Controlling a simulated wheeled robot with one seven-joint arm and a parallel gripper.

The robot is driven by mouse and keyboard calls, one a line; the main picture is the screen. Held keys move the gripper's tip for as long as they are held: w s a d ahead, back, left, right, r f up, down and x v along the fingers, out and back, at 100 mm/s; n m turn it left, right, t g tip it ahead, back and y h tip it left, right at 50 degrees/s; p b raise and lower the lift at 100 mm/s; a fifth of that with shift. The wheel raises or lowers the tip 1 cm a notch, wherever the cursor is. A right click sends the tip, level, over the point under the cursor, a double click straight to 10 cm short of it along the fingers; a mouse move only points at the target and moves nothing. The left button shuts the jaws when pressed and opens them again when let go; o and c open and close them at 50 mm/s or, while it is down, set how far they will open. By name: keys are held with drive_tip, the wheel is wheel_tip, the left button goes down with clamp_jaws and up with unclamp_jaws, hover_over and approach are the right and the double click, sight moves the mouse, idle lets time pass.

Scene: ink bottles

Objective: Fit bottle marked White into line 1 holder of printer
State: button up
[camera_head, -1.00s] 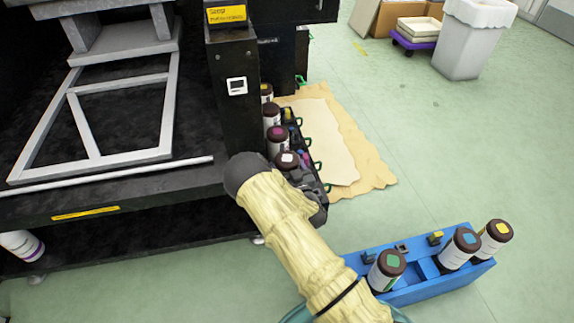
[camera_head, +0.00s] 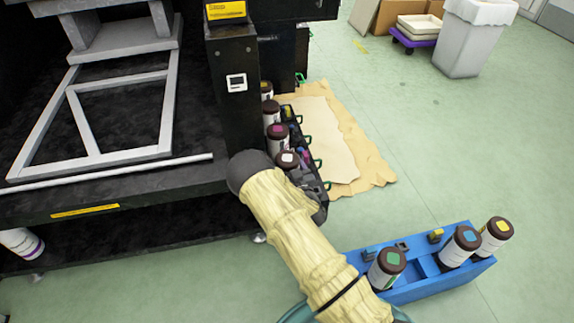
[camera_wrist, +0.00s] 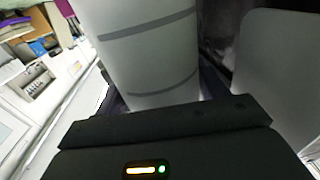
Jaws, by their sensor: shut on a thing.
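The bottle marked White (camera_head: 287,159) has a dark cap with a white patch on top. It stands at the near end of the row of bottles on the printer's side. My gripper (camera_head: 308,190) is shut on this bottle, which also fills the upper middle of the wrist view (camera_wrist: 145,45) as a pale body with grey bands. The printer's holder rack (camera_head: 318,180) runs along the side with green hooks. My arm and gripper hide the lower part of the bottle, so I cannot tell how it sits in the holder.
Other bottles stand beyond it in the row, the closest with a magenta patch (camera_head: 278,130). The black printer (camera_head: 235,90) rises just left. A blue crate (camera_head: 420,290) holding several bottles stands at lower right.

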drive_tip(key=o, duration=1.4)
drive_tip(key=shift+s, duration=0.1)
drive_tip(key=p+v, duration=0.5)
drive_tip(key=v, duration=1.2)
drive_tip(key=shift+p, duration=0.4)
drive_tip(key=shift+s+r, duration=0.1)
